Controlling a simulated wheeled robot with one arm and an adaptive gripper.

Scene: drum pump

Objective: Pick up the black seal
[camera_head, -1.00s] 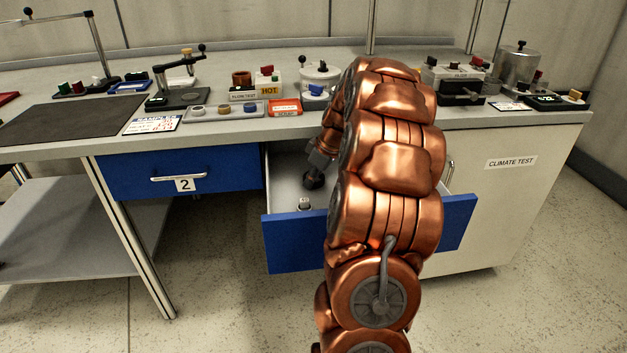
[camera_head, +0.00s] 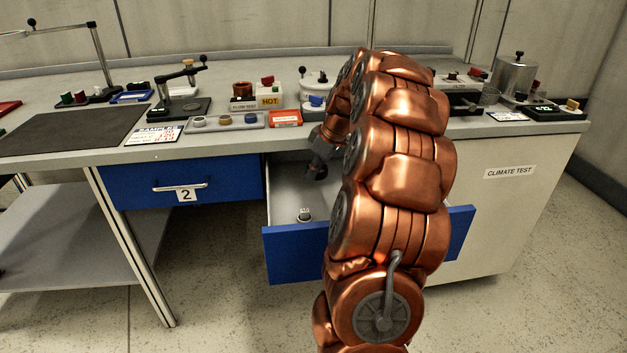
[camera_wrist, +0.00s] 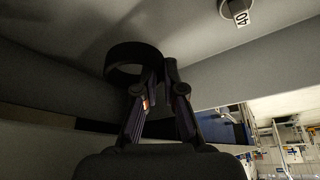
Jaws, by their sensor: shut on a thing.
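The black seal (camera_wrist: 130,50) is a dark ring in the wrist view, in front of my gripper. My gripper (camera_wrist: 158,72) is shut on the ring's near right side, and most of the ring stands out to the left of the fingertips. In the head view my gripper (camera_head: 317,168) is over the open blue drawer (camera_head: 292,268), apart from its floor. The seal cannot be made out clearly there, and my arm hides much of the drawer.
A small part marked 40 (camera_head: 304,214) stands in the drawer; it also shows in the wrist view (camera_wrist: 237,14). The bench top (camera_head: 228,142) above holds several items, including a tray (camera_head: 222,121) and an orange box (camera_head: 285,118). Closed drawer 2 (camera_head: 225,178) is at left.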

